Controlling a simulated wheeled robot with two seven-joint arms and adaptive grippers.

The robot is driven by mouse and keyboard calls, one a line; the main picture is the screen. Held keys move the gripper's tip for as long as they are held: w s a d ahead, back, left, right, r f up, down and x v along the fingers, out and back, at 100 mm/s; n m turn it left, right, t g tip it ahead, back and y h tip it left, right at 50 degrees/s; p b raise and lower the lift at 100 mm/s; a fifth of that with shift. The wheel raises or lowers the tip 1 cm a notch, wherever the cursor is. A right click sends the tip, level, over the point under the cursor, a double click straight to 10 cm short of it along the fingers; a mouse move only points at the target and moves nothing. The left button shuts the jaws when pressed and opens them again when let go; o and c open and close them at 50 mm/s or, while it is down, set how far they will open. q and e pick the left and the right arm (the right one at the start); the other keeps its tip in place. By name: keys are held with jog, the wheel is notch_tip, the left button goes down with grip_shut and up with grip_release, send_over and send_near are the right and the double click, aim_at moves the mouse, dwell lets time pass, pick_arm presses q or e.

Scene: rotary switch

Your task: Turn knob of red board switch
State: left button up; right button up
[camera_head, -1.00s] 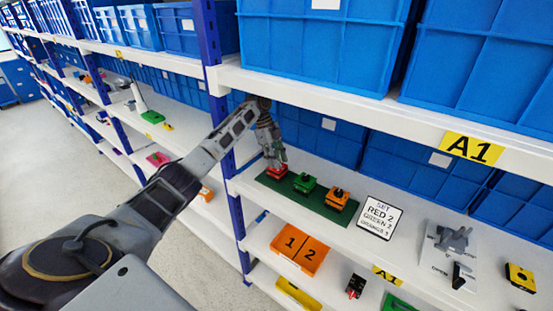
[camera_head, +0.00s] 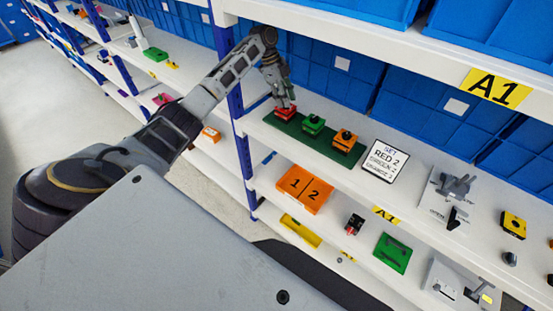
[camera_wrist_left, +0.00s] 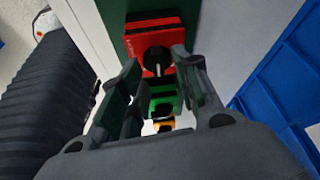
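The red board switch (camera_head: 285,113) sits at the left end of a dark green board (camera_head: 300,130) on the middle shelf. My left gripper (camera_head: 284,100) points down at it from above. In the left wrist view, the red switch (camera_wrist_left: 150,40) shows its black knob (camera_wrist_left: 157,58) between the two fingers of my left gripper (camera_wrist_left: 156,66). The fingers are apart, one on each side of the knob; I cannot tell whether they touch it. The green switch (camera_head: 313,124) and orange switch (camera_head: 345,140) stand to its right. My right gripper is out of view.
A sign (camera_head: 385,160) reading "RED 2" stands right of the board. Blue bins (camera_head: 335,70) line the back of the shelf. The upper shelf edge (camera_head: 360,50) runs above. A grey lever panel (camera_head: 447,198) is further right.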

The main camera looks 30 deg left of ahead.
pick_arm(q)
jog(key=shift+n+t, duration=0.8)
jog(key=shift+n, duration=1.3)
jog(key=shift+n+t+y, duration=0.5)
jog(key=shift+n+y, duration=0.2)
jog(key=shift+n, duration=1.2)
jog(key=shift+s+d+n+t+y, duration=0.1)
jog(key=shift+n+t+y, duration=0.4)
jog(key=shift+n, duration=1.5)
jog(key=shift+n+y, duration=0.8)
jog(key=shift+n, duration=1.1)
jog(key=b+v, duration=0.1)
jog(key=v, duration=0.3)
jog(key=shift+s+r, duration=0.2)
jog(key=shift+r, duration=0.2)
jog(key=shift+s+b, duration=1.65)
jog(key=shift+s, duration=4.45)
jog(key=s+d+f, duration=0.3)
jog(key=d+f, duration=0.1)
jog(key=f, duration=0.3)
jog(key=s+d+f+m, duration=0.1)
jog(key=s+d+f, duration=0.1)
jog(key=f, duration=0.5)
jog(key=s+d+f, duration=0.3)
jog(key=d+f, duration=0.2)
jog(key=f, duration=0.2)
jog(key=shift+s+d+f, duration=0.25)
jog(key=shift+s+d, duration=0.05)
jog(key=shift+s, duration=0.05)
